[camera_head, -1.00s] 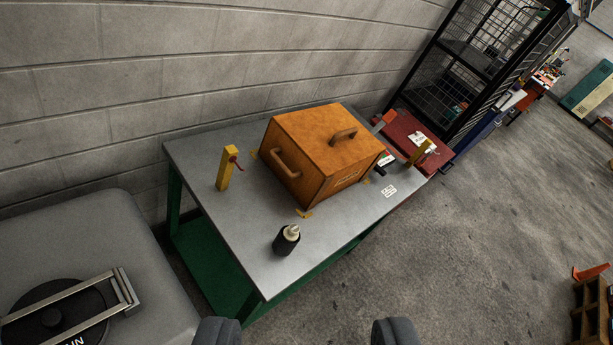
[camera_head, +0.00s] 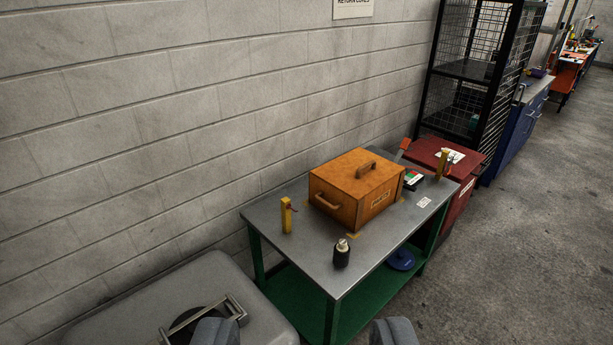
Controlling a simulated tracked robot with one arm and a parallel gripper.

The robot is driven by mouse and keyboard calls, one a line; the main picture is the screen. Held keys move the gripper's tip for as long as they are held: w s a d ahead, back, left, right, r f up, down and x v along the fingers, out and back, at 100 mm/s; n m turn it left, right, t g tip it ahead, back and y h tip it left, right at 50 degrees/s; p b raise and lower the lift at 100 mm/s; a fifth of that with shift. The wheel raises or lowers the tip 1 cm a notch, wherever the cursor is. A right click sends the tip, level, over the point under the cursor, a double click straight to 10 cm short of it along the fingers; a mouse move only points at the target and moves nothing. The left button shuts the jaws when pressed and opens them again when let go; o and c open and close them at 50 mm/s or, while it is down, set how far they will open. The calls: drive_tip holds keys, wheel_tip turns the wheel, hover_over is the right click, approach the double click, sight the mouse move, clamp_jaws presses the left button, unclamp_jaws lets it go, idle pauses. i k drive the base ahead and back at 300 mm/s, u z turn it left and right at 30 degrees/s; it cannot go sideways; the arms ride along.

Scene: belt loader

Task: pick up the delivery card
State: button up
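My gripper (camera_head: 305,333) shows at the bottom edge as two dark grey fingertips held wide apart, with nothing between them. A small white card with dark markings (camera_head: 424,202) lies flat on the right part of a grey metal table (camera_head: 300,239). A white paper (camera_head: 452,156) lies on top of a red cabinet (camera_head: 463,190) beyond the table. I cannot tell which of the two is the delivery card, as no writing is legible. Both are well away from my gripper, up and to the right.
An orange wooden box (camera_head: 340,192) with handles stands on the table. A black mesh cage (camera_head: 470,75) stands behind the red cabinet. Floor on the right is clear.

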sight(460, 156)
drive_tip(key=z, duration=0.75)
drive_tip(key=i, duration=1.45)
drive_tip(key=z, duration=1.05)
drive_tip(key=i, duration=2.5)
drive_tip(key=u, duration=0.6)
drive_tip(key=i, duration=1.2)
drive_tip(key=u, duration=1.1)
drive_tip(key=i, duration=0.7)
drive_tip(key=u, duration=0.4)
